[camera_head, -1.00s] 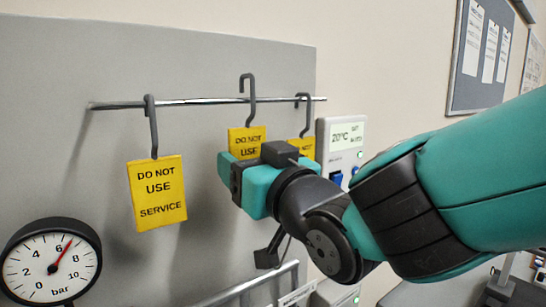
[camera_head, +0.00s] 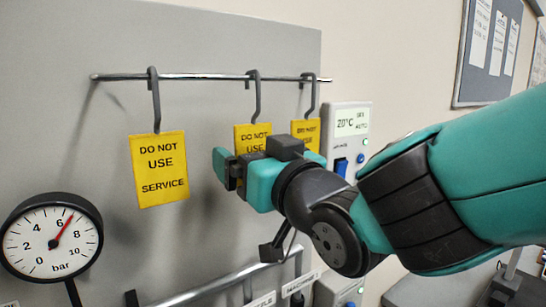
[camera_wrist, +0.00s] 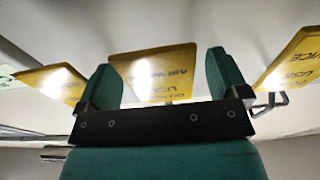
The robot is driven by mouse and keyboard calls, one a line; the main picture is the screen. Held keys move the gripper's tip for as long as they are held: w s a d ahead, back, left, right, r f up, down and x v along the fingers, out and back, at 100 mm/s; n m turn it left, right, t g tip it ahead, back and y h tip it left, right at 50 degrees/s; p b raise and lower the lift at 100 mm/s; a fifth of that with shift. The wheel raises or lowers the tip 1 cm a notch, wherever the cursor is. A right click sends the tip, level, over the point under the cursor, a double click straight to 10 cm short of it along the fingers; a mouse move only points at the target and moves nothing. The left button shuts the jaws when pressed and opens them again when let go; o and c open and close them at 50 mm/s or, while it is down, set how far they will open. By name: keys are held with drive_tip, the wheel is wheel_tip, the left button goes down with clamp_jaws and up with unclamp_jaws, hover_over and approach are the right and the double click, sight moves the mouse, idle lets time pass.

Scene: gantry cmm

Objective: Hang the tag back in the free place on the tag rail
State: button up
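The yellow tag (camera_head: 252,138) in the middle hangs upright, its grey hook crossing the tag rail (camera_head: 205,77) with the bend just above the bar. My gripper (camera_head: 229,168) is at this tag's lower part and hides much of it. The fingers stand apart in the wrist view (camera_wrist: 162,65), with the middle tag (camera_wrist: 155,72) showing between them and a gap beside it. A second yellow tag (camera_head: 160,185) hangs at the left, reading "DO NOT USE SERVICE". A third tag (camera_head: 307,130) hangs close at the right, partly hidden by my gripper.
A pressure gauge (camera_head: 50,238) stands at the lower left. A thermostat panel (camera_head: 348,125) is right of the rail. A metal bar (camera_head: 225,284) runs below my gripper. The grey panel between the left and middle tags is clear.

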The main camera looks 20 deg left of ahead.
drive_tip(key=b+v, duration=0.6)
drive_tip(key=v, duration=1.1)
drive_tip(key=w+d+f+m+g+h+b, duration=0.25)
drive_tip(key=d+f+h, duration=0.2)
drive_tip(key=f, duration=0.65)
drive_tip(key=s+d+f+g+h+b, duration=0.2)
drive_tip(key=s+d+f+g+h, duration=0.1)
drive_tip(key=f, duration=0.5)
drive_tip(key=s+d+f+g+h+b, duration=0.3)
drive_tip(key=s+d+f+g, duration=0.2)
drive_tip(key=d+f+g, duration=0.2)
drive_tip(key=shift+d+f, duration=0.55)
drive_tip(key=shift+m, duration=0.25)
